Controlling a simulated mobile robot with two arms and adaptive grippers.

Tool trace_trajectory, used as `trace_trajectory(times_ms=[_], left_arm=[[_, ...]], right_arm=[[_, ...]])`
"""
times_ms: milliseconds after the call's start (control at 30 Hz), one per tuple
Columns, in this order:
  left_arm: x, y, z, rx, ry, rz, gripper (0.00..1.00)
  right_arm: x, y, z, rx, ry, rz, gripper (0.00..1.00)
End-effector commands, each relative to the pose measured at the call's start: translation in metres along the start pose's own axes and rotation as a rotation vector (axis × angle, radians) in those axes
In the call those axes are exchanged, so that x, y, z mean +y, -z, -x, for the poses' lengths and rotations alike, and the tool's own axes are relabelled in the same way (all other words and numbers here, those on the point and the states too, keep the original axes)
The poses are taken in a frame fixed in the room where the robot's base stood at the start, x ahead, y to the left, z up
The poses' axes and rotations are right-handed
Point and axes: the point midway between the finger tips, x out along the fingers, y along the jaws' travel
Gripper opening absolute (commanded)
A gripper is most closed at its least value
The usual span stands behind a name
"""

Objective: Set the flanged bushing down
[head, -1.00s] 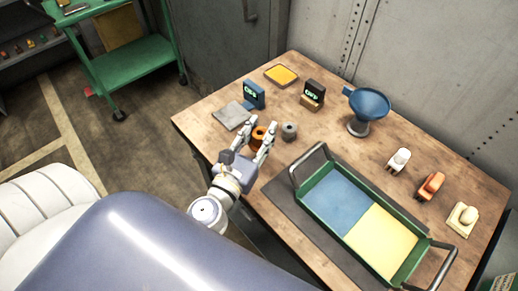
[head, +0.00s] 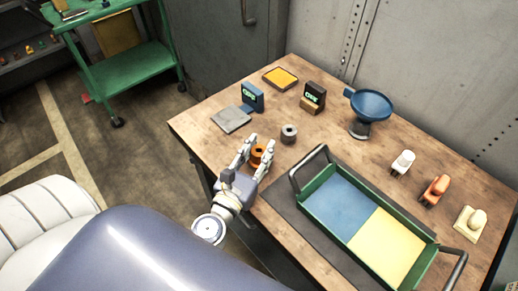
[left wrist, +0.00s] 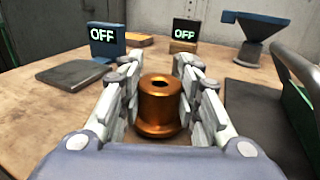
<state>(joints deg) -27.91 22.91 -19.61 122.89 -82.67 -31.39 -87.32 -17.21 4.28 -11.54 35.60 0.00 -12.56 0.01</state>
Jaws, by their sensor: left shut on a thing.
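The copper-orange flanged bushing (head: 257,153) is between the fingers of my left gripper (head: 257,150), near the table's left front edge. In the left wrist view the bushing (left wrist: 160,104) stands upright, with its wide flange at the bottom and a hole in its top. The fingers of my left gripper (left wrist: 160,92) are shut on its sides. I cannot tell whether the flange touches the table. A grey bushing (head: 289,134) stands on the table just beyond the gripper. My right gripper is not in view.
A green tray (head: 305,199) with blue and yellow halves lies to the right on a dark mat (head: 272,193). A grey plate (head: 231,119), two display boxes reading OFF (head: 252,97) (head: 314,94) and a blue funnel (head: 371,104) stand farther back. Bare wood lies around the gripper.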

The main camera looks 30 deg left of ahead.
Motion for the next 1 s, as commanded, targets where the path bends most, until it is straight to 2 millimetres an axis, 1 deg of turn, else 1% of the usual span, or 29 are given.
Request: trace_trajectory(times_ms=[100, 200, 233, 267, 300, 333, 667, 767, 867, 900, 1000], left_arm=[[0.000, 0.005, 0.000, 0.000, 0.000, 0.000, 0.01], [0.000, 0.005, 0.000, 0.002, 0.000, 0.000, 0.01], [0.000, 0.006, 0.001, 0.004, 0.000, 0.000, 0.34], [0.000, 0.006, 0.001, 0.005, 0.000, 0.000, 0.40], [0.000, 0.007, 0.001, 0.006, 0.001, -0.001, 0.49], [0.000, 0.007, 0.001, 0.006, 0.001, -0.001, 0.51], [-0.001, 0.009, 0.002, 0.011, 0.002, -0.001, 0.51], [-0.001, 0.004, 0.002, 0.012, 0.003, -0.001, 0.51], [-0.001, -0.008, 0.002, 0.010, 0.003, 0.000, 0.51], [-0.001, 0.000, 0.009, 0.013, 0.003, 0.000, 0.51], [-0.001, 0.000, 0.026, 0.010, 0.002, -0.001, 0.51]], right_arm=[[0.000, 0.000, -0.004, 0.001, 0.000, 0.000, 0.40], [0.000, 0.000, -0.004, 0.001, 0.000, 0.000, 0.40], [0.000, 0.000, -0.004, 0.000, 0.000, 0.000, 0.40], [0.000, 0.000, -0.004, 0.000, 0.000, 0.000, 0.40], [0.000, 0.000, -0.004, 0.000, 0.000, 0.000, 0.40], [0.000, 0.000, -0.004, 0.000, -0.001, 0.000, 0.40], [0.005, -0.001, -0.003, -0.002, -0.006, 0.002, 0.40], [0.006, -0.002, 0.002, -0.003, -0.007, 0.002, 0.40], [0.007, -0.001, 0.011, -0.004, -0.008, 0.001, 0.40], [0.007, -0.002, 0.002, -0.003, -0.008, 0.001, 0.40], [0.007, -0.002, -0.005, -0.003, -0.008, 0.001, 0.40]])
